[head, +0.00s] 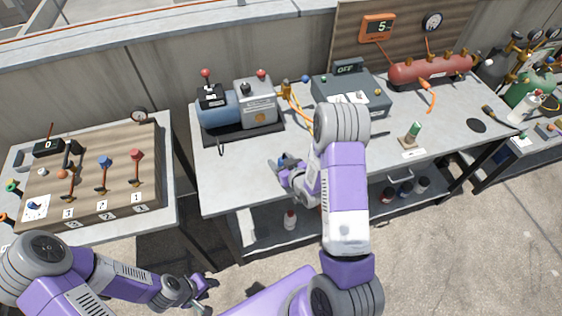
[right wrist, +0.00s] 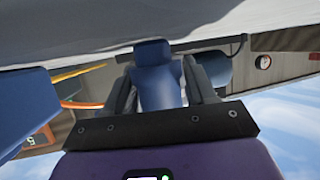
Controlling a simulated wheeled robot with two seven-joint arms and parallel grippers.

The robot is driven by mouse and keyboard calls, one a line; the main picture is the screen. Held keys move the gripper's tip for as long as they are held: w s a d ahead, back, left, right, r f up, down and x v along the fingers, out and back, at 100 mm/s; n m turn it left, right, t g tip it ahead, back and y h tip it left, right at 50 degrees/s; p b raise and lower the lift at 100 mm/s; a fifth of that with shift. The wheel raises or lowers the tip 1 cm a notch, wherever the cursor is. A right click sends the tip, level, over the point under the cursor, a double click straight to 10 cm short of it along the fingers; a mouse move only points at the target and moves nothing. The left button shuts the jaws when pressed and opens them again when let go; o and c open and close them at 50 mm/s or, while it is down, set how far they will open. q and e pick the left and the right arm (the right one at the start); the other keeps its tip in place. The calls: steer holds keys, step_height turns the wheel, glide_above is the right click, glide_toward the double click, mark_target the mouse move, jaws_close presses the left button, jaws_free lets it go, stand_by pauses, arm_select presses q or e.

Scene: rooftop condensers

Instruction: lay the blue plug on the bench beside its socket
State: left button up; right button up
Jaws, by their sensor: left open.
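The blue plug (right wrist: 155,75) is between the two fingers of my right gripper (right wrist: 160,85) in the right wrist view, with the fingers close against its sides. In the head view my right gripper (head: 282,163) is low over the front part of the middle bench (head: 240,180), with a bit of blue at its tips. I cannot tell whether the plug touches the bench top. My left gripper (head: 197,293) is open and empty in front of the left table. I cannot make out the plug's socket for certain; my right arm hides part of the bench.
A blue and grey pump (head: 225,108) stands at the bench's back left. A grey box marked OFF (head: 350,98) and a red tank (head: 432,70) stand further right. A board with valves (head: 90,180) lies on the left table. The bench's front left is clear.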

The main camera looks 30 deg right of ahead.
steer(key=shift+o, duration=1.3)
steer(key=shift+r, duration=0.1)
steer(key=shift+r+p, duration=0.2)
steer(key=shift+p, duration=0.15)
steer(key=p+v, duration=0.1)
steer(key=v, duration=0.6)
steer(key=shift+s+r, duration=0.1)
steer(key=p+v, duration=0.3)
steer(key=p, duration=0.1)
steer(key=shift+s+r, duration=0.2)
steer(key=shift+s+p, duration=0.6)
steer(key=shift+p, duration=0.5)
